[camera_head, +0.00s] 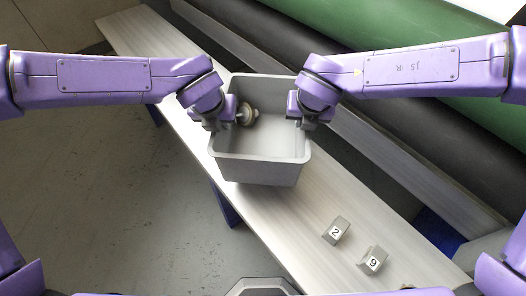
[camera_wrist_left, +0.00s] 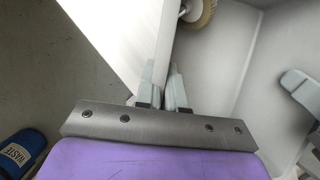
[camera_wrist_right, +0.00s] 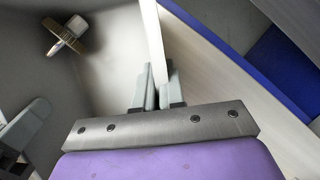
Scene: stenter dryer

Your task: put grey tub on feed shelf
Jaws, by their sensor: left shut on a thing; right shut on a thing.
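The grey tub (camera_head: 260,168) is an open box, upright over the light shelf board (camera_head: 330,215) in the head view. I cannot tell whether its base touches the board. My left gripper (camera_head: 222,122) is shut on the tub's left wall, and that wall runs between its fingers (camera_wrist_left: 166,92) in the left wrist view. My right gripper (camera_head: 303,122) is shut on the tub's right wall, also between its fingers (camera_wrist_right: 157,90) in the right wrist view. A brass-and-grey round part (camera_head: 246,115) is inside the tub, and it also shows in the right wrist view (camera_wrist_right: 66,38).
Two grey blocks marked 2 (camera_head: 336,231) and 9 (camera_head: 372,261) sit on the board toward the lower right. Green (camera_head: 400,55) and black (camera_head: 385,120) rolls lie behind it. A blue bin labelled WASTE (camera_wrist_left: 18,155) stands on the floor at left.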

